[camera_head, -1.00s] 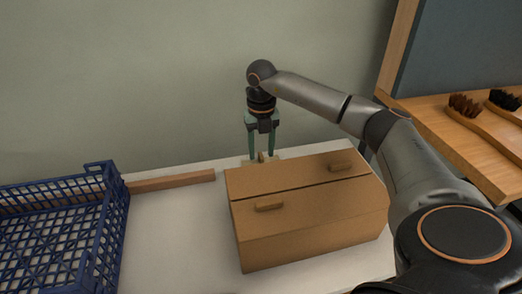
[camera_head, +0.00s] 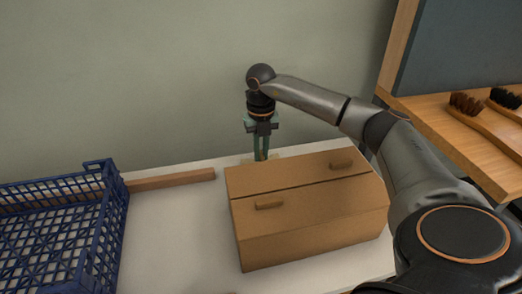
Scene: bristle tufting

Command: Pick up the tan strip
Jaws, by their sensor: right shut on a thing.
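My right gripper (camera_head: 261,158) points straight down behind the brown box, near the wall. Its green fingers are closed together on the tan strip (camera_head: 276,156), at the surface behind the box. Only a thin pale edge of this strip shows; the box and the fingers hide the rest. I cannot tell whether it is clear of the surface. My left gripper is not in view.
The brown two-part box (camera_head: 310,225) with two small handles stands in front of the gripper. A blue crate (camera_head: 115,225) is at the left, with a brown wooden bar (camera_head: 172,181) beside it. Brushes (camera_head: 480,118) lie on a wooden shelf at the right.

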